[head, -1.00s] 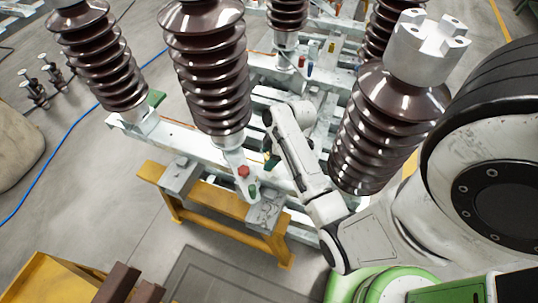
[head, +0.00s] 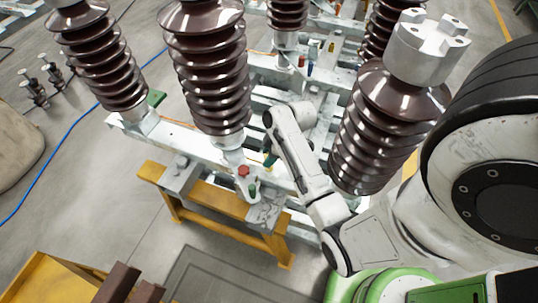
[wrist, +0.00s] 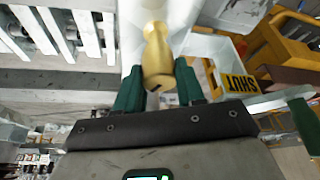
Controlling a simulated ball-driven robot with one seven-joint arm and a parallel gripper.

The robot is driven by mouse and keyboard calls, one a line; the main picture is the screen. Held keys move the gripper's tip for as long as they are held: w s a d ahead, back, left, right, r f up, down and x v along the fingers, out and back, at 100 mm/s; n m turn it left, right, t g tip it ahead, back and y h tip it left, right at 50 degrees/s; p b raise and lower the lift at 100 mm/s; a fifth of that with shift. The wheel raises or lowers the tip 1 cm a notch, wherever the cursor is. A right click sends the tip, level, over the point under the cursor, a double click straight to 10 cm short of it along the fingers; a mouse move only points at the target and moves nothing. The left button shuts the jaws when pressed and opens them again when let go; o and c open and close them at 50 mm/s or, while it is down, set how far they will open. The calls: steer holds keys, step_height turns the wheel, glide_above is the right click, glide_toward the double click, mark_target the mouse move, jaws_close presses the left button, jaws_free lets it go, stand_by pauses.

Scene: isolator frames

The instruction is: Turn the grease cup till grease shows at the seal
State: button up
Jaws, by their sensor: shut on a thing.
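The grease cup (wrist: 158,58) is a brass, turned piece in the wrist view, standing out in front of a pale rounded part. My gripper (wrist: 159,88) has a dark green finger on each side of its lower end and is shut on it. In the head view my gripper (head: 270,160) is small and partly hidden by my wrist, beside the pale frame beam and right of a brown insulator (head: 205,70). I cannot make out the cup there. The seal and any grease at it cannot be made out.
A red cap (head: 243,171) and a green cap (head: 253,190) sit on the beam close to my gripper. A brown insulator (head: 385,130) stands close right of my arm. A yellow trestle (head: 215,200) supports the frame. A yellow "SHUT" label (wrist: 240,84) shows right of the cup.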

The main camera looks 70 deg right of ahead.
steer(key=m+h, duration=0.1)
steer(key=m, duration=0.3)
steer(key=shift+m+h, duration=0.4)
steer(key=m+h, duration=0.1)
steer(key=m, duration=0.3)
steer(key=shift+h, duration=0.4)
steer(key=m+g+h, duration=0.1)
steer(key=m, duration=0.4)
steer(key=shift+w, duration=0.1)
steer(key=m+g+h, duration=0.1)
steer(key=m+g, duration=0.1)
steer(key=m, duration=0.3)
steer(key=o, duration=1)
steer(key=shift+o, duration=0.2)
